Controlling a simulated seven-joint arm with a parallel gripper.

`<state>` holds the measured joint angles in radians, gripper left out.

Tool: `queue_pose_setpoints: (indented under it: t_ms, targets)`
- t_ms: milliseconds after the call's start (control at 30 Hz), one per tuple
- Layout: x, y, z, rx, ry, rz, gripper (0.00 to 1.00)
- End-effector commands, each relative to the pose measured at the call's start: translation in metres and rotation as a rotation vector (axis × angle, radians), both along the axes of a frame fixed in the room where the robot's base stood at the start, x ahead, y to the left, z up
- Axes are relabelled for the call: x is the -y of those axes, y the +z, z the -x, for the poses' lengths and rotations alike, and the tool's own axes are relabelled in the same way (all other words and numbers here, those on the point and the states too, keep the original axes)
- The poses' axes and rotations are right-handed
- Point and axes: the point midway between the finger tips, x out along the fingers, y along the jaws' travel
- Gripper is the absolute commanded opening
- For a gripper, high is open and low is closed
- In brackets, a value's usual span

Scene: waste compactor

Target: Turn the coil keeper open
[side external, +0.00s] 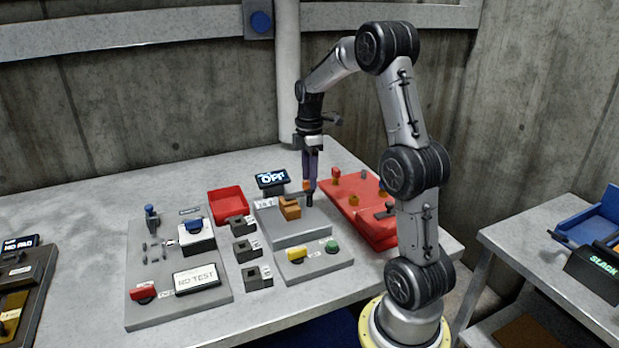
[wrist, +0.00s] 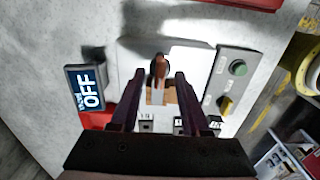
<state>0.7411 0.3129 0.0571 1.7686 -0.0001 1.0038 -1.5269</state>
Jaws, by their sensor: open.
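The likely coil keeper is a small orange-brown upright piece (wrist: 159,68) on the grey raised block, seen in the wrist view. An orange-brown block (side external: 289,209) sits on the grey raised block (side external: 297,236) in the side view. My gripper (side external: 310,198) points down just right of and behind that block. In the wrist view my gripper (wrist: 160,78) is open, one dark finger on each side of the upright piece. I cannot tell whether the fingers touch it. The fingers partly hide the block top.
A display reading OFF (side external: 271,179) stands behind the block. A panel with a yellow knob (side external: 299,253) and green button (side external: 332,246) is in front. A red bin (side external: 228,204) is left, a red tray (side external: 352,206) right. Several dark sockets (side external: 246,250) line the left side.

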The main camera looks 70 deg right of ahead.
Motion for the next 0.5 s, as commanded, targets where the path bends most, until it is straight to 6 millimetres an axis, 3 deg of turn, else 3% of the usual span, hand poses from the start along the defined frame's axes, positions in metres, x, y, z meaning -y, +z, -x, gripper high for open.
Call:
queue_pose_setpoints:
  t_ms: [400,500]
  targets:
    - [-0.0001,-0.0087,0.0001,0.001,0.000,0.001,0.46]
    - [-0.0001,-0.0086,0.0001,0.001,0.000,0.001,0.30]
